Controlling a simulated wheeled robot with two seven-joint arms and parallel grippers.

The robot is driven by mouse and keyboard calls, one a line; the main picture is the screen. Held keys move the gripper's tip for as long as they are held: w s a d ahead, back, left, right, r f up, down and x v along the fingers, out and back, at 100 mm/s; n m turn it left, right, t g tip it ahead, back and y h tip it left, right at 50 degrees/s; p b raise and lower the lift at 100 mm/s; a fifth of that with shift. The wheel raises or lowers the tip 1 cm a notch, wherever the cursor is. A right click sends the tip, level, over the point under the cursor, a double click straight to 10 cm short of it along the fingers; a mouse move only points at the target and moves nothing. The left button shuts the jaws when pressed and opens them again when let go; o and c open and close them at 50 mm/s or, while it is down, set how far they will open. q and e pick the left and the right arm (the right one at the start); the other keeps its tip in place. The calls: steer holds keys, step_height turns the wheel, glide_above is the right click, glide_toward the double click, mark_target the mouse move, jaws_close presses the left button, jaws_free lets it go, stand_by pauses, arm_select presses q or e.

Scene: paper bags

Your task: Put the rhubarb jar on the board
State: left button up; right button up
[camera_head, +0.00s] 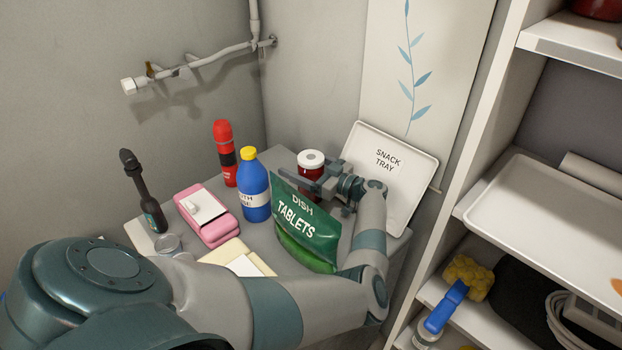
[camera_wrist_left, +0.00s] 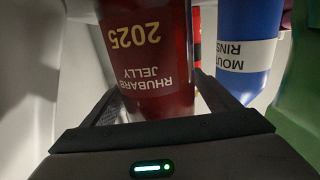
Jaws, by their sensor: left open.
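The rhubarb jar (camera_head: 311,161) is dark red with a white lid and stands upright at the back of the grey counter. In the left wrist view its label reads "Rhubarb Jelly 2025" upside down (camera_wrist_left: 145,60). My left gripper (camera_head: 308,181) reaches in from the right side of the counter. Its open fingers (camera_wrist_left: 158,100) lie on either side of the jar; I cannot tell whether they touch it. The green dish tablets bag hides the lower jar in the head view. I cannot tell for sure which thing is the board. My right gripper is out of view.
The dish tablets bag (camera_head: 306,222) stands close in front of the gripper. A blue mouth rinse bottle (camera_head: 254,187) and a red bottle (camera_head: 224,155) stand left. A snack tray (camera_head: 405,180) leans behind. A pink case (camera_head: 217,228) and cream item (camera_head: 235,250) lie nearer.

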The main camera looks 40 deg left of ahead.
arm_select(q)
steer(key=c, duration=1.8)
steer(key=shift+r, duration=0.1)
jaws_close()
steer(key=shift+r, duration=0.1)
step_height(320, 180, up, 28)
steer(key=p, duration=1.4)
